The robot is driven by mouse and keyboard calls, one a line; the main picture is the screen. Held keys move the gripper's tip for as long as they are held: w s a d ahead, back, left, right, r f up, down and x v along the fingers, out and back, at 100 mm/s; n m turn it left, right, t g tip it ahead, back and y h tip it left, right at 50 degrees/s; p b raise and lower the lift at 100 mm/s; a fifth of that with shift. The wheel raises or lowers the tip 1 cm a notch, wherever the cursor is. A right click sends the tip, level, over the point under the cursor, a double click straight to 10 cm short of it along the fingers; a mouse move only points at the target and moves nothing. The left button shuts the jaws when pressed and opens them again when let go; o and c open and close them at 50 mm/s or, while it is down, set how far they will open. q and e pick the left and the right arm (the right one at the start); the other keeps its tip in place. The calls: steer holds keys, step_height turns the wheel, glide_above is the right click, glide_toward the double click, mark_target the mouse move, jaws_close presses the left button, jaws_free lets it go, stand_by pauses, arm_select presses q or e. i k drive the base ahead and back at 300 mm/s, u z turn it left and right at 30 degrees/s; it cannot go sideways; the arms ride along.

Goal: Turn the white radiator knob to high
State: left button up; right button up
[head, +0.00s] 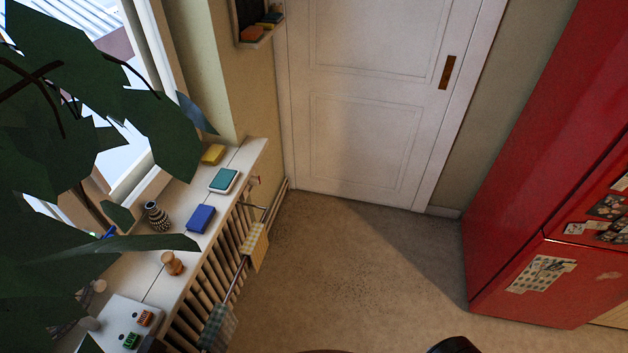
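The slatted radiator (207,270) stands under the white windowsill at the left. A small pale knob-like part (254,181) shows at its far end, beside pipes. At the bottom left, a white panel (112,316) carries an orange block (146,318) and a green block (131,341), both with small lettering that is hard to read. A whitish rounded part (92,324) sits at the panel's left side. I cannot tell for certain which part is the radiator knob, nor its setting. Neither of my grippers is in view.
Plant leaves (60,240) cover much of the left. The sill (160,268) holds a patterned vase (157,216), a blue box (201,219) and a wooden figure (172,263). Cloths (255,247) hang on the radiator rail. A red fridge (545,200) stands right; the middle floor (350,270) is clear.

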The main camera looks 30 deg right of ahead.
mark_target(253, 181)
steer(key=z, duration=0.45)
steer(key=k, duration=0.45)
steer(key=u, duration=0.6)
steer(key=k, duration=0.75)
steer(key=z, duration=0.6)
steer(key=i, duration=0.65)
steer(key=z, duration=0.65)
steer(key=i, duration=0.65)
steer(key=u, duration=0.55)
steer(key=i, duration=0.65)
steer(key=u, duration=0.7)
